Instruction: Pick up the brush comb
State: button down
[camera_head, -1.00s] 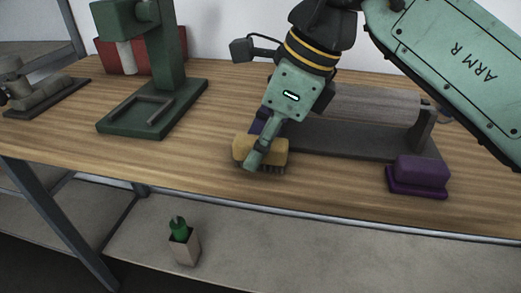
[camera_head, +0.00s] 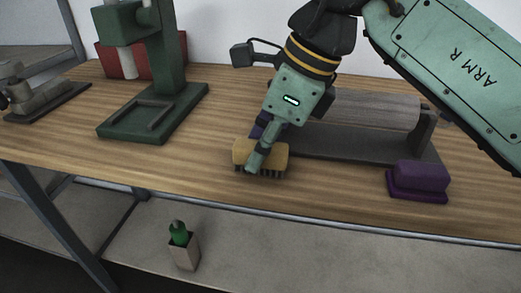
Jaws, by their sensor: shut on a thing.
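The brush comb (camera_head: 275,158) is a tan block with dark bristles or teeth pointing down. It is near the front edge of the wooden table (camera_head: 190,160). My gripper (camera_head: 256,160) comes down over it from above and is shut on it. One green finger crosses its front face; the other finger is hidden behind it. I cannot tell whether the bristles still touch the table.
A dark base with a grey roller (camera_head: 370,107) is behind and right of my gripper. A purple block (camera_head: 418,181) is at the right front. A green press (camera_head: 150,115) stands at the left. A box with a green bottle (camera_head: 184,250) is on the lower shelf.

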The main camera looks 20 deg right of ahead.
aim_at(252, 146)
jog(key=shift+r, duration=0.15)
jog(key=shift+r, duration=0.25)
jog(key=r, duration=0.2)
jog(key=shift+s+a+r, duration=0.1)
jog(key=shift+s+r, duration=0.15)
jog(key=shift+r, duration=0.15)
jog(key=s+a, duration=0.2)
jog(key=s, duration=0.5)
jog(key=s+a+r+b, duration=0.1)
jog(key=s+a, duration=0.1)
jog(key=s, duration=0.6)
jog(key=shift+a+r, duration=0.2)
jog(key=shift+a, duration=0.1)
jog(key=shift+w, duration=0.1)
jog(key=c, duration=1.9)
grip_release()
jog(key=c, duration=0.4)
